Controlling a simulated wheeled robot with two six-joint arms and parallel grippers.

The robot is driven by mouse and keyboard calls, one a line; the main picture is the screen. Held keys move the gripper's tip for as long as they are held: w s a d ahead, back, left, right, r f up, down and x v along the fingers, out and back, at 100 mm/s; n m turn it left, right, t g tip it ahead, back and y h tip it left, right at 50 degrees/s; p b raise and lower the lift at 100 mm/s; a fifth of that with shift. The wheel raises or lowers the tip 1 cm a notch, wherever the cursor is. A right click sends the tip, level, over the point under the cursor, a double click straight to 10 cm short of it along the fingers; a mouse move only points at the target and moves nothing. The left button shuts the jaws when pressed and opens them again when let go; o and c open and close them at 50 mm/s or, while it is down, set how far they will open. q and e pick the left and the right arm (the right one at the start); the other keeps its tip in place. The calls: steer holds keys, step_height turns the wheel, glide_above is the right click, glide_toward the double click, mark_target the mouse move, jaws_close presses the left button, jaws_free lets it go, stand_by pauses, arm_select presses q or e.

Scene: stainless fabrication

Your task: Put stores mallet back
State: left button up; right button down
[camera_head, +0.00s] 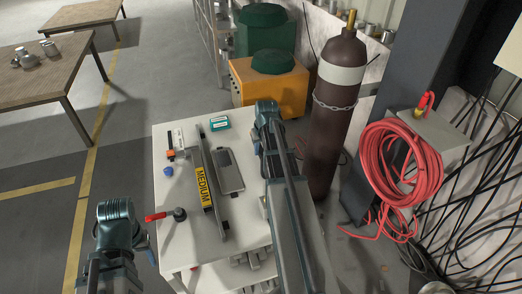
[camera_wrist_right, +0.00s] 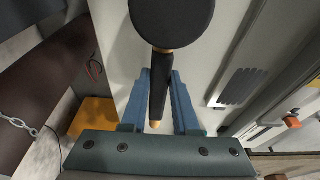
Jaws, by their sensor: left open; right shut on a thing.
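The mallet (camera_wrist_right: 172,20) shows in the right wrist view, with a round black head, a black handle and pale wood at the handle's end. My right gripper (camera_wrist_right: 160,78) is shut on its handle, with a blue finger on each side and the head beyond the fingertips. In the head view my right gripper (camera_head: 268,112) is over the right side of the white cart (camera_head: 150,235); I cannot make out the mallet there. My left gripper (camera_head: 116,208) is open, low at the left, beside the cart's front left corner.
On the cart are a yellow MEDIUM label (camera_head: 202,187) on a long grey piece, a dark flat case (camera_head: 229,170), a teal box (camera_head: 220,123), a blue cap (camera_head: 168,171) and a red-handled tool (camera_head: 158,216). A chained brown cylinder (camera_head: 335,120) stands right of the cart.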

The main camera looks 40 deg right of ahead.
steer(key=c, duration=0.7)
jaws_free()
steer(key=shift+r, duration=0.1)
steer(key=p+v, duration=1.2)
steer(key=shift+s, duration=0.1)
steer(key=s+a+n+g, duration=0.1)
steer(key=s+a+n, duration=0.15)
steer(key=a, duration=1.75)
steer(key=s+a+n, duration=0.1)
steer(key=s+a, duration=0.2)
steer(key=a, duration=0.3)
steer(key=s+a+n+g, duration=0.1)
steer(key=s+a+n, duration=0.1)
steer(key=s+a, duration=0.2)
steer(key=s+a+n, duration=0.2)
steer(key=s+a, duration=0.1)
steer(key=a, duration=0.5)
steer(key=shift+s+a+f+g, duration=0.3)
steer(key=shift+a+g, duration=0.1)
